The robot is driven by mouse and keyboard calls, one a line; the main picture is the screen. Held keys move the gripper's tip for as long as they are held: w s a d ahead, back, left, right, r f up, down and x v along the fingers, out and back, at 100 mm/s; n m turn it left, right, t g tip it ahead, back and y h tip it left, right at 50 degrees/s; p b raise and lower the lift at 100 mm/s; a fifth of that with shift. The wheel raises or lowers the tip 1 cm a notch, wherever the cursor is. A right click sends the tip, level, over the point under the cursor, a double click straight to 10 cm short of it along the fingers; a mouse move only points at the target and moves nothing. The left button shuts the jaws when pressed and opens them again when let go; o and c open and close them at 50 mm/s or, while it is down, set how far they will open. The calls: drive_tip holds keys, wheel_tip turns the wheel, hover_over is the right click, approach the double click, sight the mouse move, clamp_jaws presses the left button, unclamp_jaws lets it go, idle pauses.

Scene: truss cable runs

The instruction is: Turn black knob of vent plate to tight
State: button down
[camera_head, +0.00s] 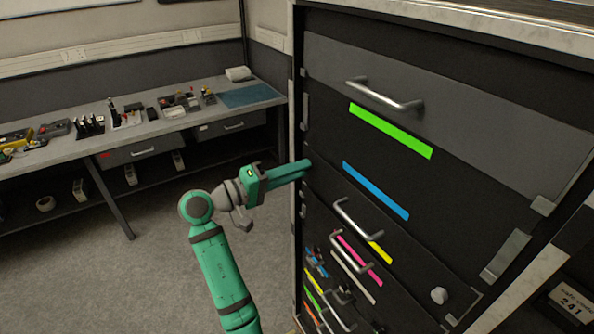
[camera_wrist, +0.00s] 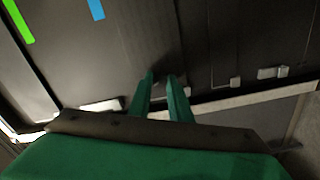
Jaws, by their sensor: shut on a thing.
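My gripper (camera_head: 309,164) reaches right to the left edge of a dark cabinet front (camera_head: 330,135). In the wrist view, the green fingers of my gripper (camera_wrist: 161,76) point at the dark panel (camera_wrist: 200,45) with a narrow gap between their tips. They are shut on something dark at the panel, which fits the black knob. The knob itself does not stand out against the black surface, so its turn angle cannot be read. I cannot make out a vent plate or a tight mark.
The cabinet has metal handles (camera_head: 385,97) and coloured strips, including a green one (camera_head: 390,130) and a blue one (camera_head: 375,190). A round light knob (camera_head: 439,295) sits low at right. A workbench (camera_head: 60,150) with tools stands at left. Grey floor (camera_head: 150,260) is open between.

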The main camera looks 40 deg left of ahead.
drive_tip(key=shift+a+f+m, duration=0.1)
drive_tip(key=shift+m, duration=2.2)
drive_tip(key=c, duration=1.6)
unclamp_jaws()
drive_tip(key=shift+s, duration=0.1)
drive_tip(key=v, duration=1)
drive_tip(key=shift+s+a, duration=0.2)
drive_tip(key=shift+s, duration=0.05)
drive_tip(key=shift+d+f, duration=0.1)
drive_tip(key=shift+f, duration=0.05)
